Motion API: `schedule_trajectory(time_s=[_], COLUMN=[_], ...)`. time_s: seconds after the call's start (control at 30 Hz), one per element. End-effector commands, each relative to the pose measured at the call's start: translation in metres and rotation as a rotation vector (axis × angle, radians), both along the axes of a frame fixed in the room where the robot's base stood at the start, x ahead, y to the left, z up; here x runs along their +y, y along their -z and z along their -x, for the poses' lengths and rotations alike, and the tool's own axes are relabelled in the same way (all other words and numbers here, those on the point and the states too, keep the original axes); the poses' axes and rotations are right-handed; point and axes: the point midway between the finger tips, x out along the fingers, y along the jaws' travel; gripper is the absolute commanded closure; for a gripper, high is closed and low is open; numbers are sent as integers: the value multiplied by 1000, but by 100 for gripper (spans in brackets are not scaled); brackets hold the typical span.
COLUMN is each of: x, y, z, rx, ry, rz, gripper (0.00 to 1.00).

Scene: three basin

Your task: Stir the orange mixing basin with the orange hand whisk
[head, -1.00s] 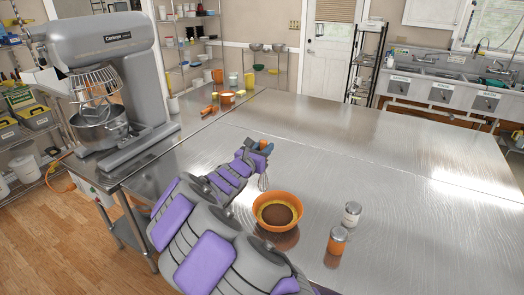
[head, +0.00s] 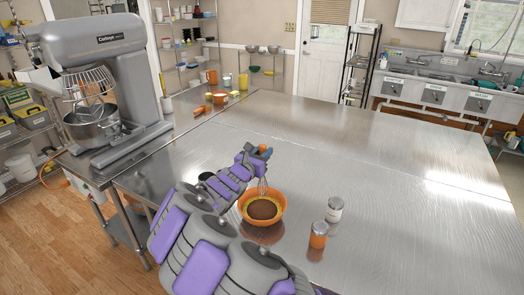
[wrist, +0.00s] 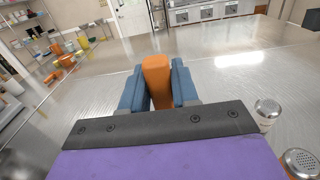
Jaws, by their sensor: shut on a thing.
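The orange mixing basin (head: 278,217) stands on the steel table in the head view, with brown and yellow contents in it. My gripper (head: 257,153) is shut on the orange handle of the hand whisk (head: 262,187). The whisk points down, its wires at the basin's back-left rim; I cannot tell whether they touch the contents. In the wrist view, the blue fingers of my gripper (wrist: 158,88) clamp the orange handle (wrist: 157,78). The basin and the whisk wires are hidden in the wrist view.
A white-labelled shaker (head: 334,209) and an orange shaker (head: 318,236) stand right of the basin. A large grey stand mixer (head: 110,85) is at the left. Orange items (head: 218,98) sit at the far-left corner of the table. The table's right side is clear.

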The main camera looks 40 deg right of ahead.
Motion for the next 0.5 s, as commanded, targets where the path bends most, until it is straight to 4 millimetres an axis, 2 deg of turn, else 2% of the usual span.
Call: schedule_trajectory(time_s=[0.1, 0.5], x=[0, 0], y=[20, 72], z=[0, 0], rx=[2, 1], ry=[0, 0], rz=[1, 2], gripper=[100, 100])
